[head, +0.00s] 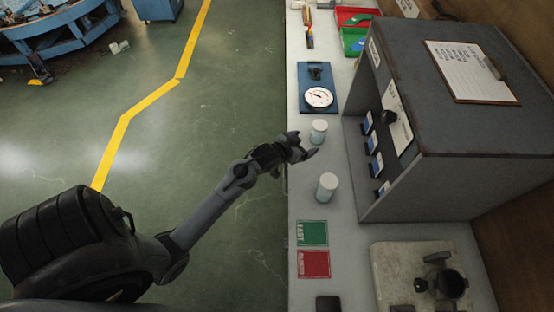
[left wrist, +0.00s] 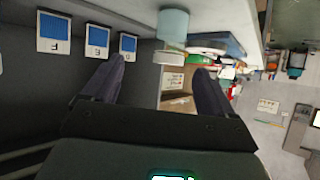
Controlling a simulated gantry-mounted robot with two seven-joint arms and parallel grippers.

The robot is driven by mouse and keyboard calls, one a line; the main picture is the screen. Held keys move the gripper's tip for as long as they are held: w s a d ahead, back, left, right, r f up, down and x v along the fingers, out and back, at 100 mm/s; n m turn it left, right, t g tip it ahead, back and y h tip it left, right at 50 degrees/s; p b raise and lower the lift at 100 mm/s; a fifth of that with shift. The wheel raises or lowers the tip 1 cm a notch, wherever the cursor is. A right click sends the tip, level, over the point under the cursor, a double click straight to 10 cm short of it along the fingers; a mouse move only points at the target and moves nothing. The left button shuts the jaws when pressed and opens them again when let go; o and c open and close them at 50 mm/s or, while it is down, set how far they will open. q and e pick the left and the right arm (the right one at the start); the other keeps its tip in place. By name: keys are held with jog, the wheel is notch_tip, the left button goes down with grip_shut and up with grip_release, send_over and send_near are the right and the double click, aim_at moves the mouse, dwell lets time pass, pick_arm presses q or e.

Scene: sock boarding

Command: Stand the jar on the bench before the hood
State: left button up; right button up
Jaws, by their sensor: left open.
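Two pale blue jars with whitish tops stand upright on the white bench (head: 297,205) left of the grey hood (head: 440,150). The farther jar (head: 318,132) is just beyond my left gripper (head: 307,148); the nearer jar (head: 327,187) is below it in the head view. My left gripper is open with nothing between its fingers, over the bench's left edge. In the left wrist view, a pale blue jar (left wrist: 172,28) shows beyond the open fingers, near the top; I cannot tell which of the two it is. My right gripper is out of view.
Blue-marked cards (head: 372,142) line the hood's open side. A dial gauge on a blue board (head: 318,85) lies farther along the bench. Green (head: 312,233) and red (head: 313,264) cards lie nearer. A clipboard (head: 470,70) is on the hood. A pale slab (head: 390,265) bears a dark device.

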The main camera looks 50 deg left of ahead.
pick_arm(q)
jog(key=s+d+m+g, duration=0.1)
jog(key=s+d+g, duration=0.2)
jog(key=s, duration=0.6)
jog(key=s+d+m+g+h, duration=0.1)
jog(key=s+d+g, duration=0.1)
jog(key=s+d, duration=0.5)
jog(key=s+d+g, duration=0.3)
jog(key=s+d, duration=0.3)
jog(key=s, duration=0.5)
jog(key=shift+r+m+g+h, duration=0.3)
jog(key=shift+r+m, duration=0.1)
